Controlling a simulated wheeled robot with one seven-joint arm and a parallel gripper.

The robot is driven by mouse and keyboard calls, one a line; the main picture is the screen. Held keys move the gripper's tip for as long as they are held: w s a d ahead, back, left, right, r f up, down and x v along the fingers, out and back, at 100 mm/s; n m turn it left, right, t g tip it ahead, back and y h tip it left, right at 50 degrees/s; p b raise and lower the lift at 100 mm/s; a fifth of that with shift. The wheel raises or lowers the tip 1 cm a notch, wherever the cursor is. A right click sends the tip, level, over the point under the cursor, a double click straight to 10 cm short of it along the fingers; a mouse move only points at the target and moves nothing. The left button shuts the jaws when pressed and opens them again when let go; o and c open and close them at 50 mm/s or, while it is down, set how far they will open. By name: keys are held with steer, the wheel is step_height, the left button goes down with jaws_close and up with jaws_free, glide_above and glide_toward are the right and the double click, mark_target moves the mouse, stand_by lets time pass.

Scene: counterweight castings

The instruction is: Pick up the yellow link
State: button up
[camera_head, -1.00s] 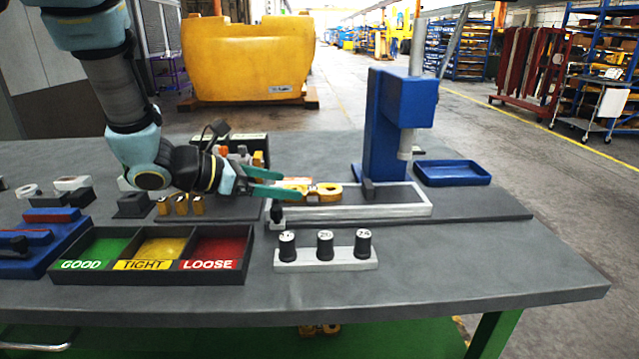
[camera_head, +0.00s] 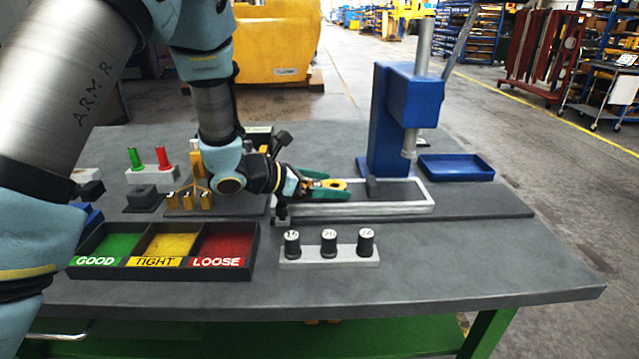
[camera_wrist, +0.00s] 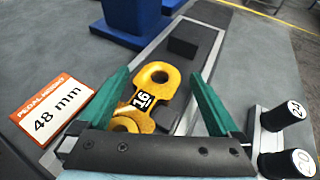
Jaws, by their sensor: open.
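The yellow link (camera_head: 333,184) lies on the long pale-framed tray (camera_head: 410,208) at the foot of the blue press. In the wrist view the yellow link (camera_wrist: 154,86) shows a round hole at its far end and a black label reading 16. My gripper (camera_wrist: 160,76) is open, with one green finger on each side of the link. The link's near end is partly hidden by the gripper body. In the head view my gripper (camera_head: 336,184) reaches in from the left, around the link. I cannot tell whether the fingers touch it.
The blue press (camera_head: 390,115) stands just beyond the tray, with a blue bin (camera_head: 456,168) to its right. Black numbered plugs on a pale holder (camera_head: 330,258) are in front. A GOOD/TIGHT/LOOSE sorting box (camera_head: 165,268) is front left. A 48 mm card (camera_wrist: 52,108) lies left.

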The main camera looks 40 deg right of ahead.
steer(key=shift+d+f, duration=0.1)
jaws_close()
stand_by(0.8)
